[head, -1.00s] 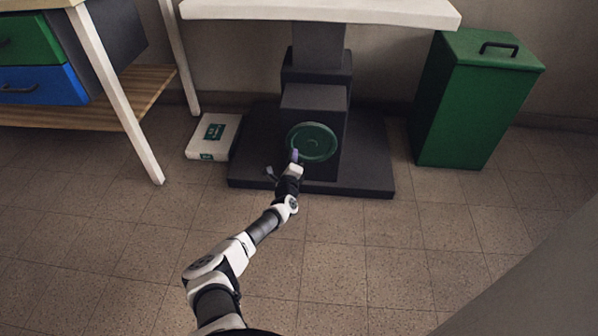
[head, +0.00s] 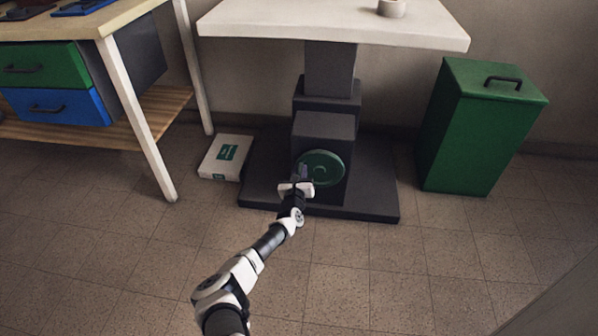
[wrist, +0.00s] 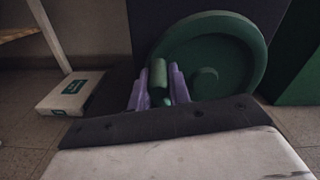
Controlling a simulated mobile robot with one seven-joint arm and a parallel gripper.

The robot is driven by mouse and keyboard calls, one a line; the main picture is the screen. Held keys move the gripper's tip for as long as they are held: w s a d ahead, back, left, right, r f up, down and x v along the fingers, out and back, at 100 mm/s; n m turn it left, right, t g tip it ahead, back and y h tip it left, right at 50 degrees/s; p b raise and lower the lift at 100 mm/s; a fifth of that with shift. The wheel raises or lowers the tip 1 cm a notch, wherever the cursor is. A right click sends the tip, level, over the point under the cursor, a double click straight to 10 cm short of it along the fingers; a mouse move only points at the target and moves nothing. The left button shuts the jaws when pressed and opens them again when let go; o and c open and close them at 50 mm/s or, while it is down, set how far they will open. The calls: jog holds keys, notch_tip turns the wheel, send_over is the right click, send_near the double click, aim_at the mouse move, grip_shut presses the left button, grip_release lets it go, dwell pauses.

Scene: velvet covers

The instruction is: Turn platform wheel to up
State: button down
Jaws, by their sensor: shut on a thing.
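The green platform wheel (head: 326,168) is mounted on the front of the dark pedestal (head: 325,125) that carries the white-topped platform (head: 330,26). In the wrist view the wheel (wrist: 225,55) fills the upper right, with a small knob handle (wrist: 158,72) standing out near its left rim. My gripper (head: 303,172) is at the wheel's left side. In the wrist view its purple fingers (wrist: 159,88) stand on either side of the handle and are shut on it. The handle's lower part is partly hidden between the fingers.
A white box with a green label (head: 225,157) lies on the floor left of the dark base (head: 375,204). A green lidded bin (head: 470,130) stands to the right. A workbench with green and blue drawers (head: 50,105) is at the left. The front floor is clear.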

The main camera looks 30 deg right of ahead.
jog(key=shift+w+a+r+m+p, duration=0.15)
jog(key=shift+w+r+m+p, duration=0.15)
jog(key=shift+r+m+p, duration=0.35)
jog(key=shift+r, duration=0.2)
jog(key=c, duration=1.3)
grip_release()
jog(key=shift+s, duration=0.1)
jog(key=shift+c, duration=0.2)
jog(key=shift+o, duration=0.2)
jog(key=shift+s+d+f, duration=0.15)
jog(key=shift+d, duration=0.05)
jog(key=p+v, duration=0.4)
jog(key=v, duration=0.9)
jog(key=shift+s+a+p, duration=0.25)
jog(key=shift+s+p, duration=0.05)
jog(key=shift+p, duration=0.05)
